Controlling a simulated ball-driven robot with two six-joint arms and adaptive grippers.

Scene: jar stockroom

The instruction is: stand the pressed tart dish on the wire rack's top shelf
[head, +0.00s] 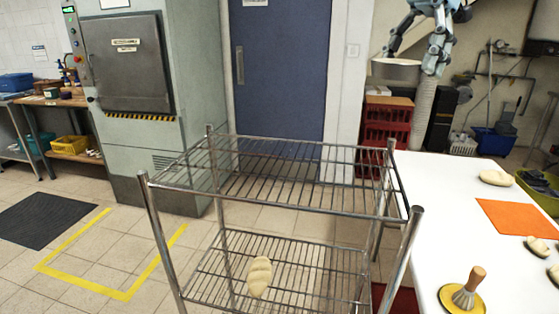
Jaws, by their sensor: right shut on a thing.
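A round, shallow, pale tart dish (396,70) is up in the air at the upper right of the head view. My right gripper (411,58) is shut on it from above, and the dish looks about level. What is inside the dish cannot be seen. The wire rack (290,146) stands in the middle, nearer to me. Its top shelf (270,182) is bare. My left gripper is not in view.
A scored loaf (260,277) lies on the rack's lower shelf. At right, a white table (430,200) holds an orange mat (517,220), pale dough pieces (497,178) and a wooden-handled tool (466,290) on a yellow disc. The rack's corner posts rise above its top shelf.

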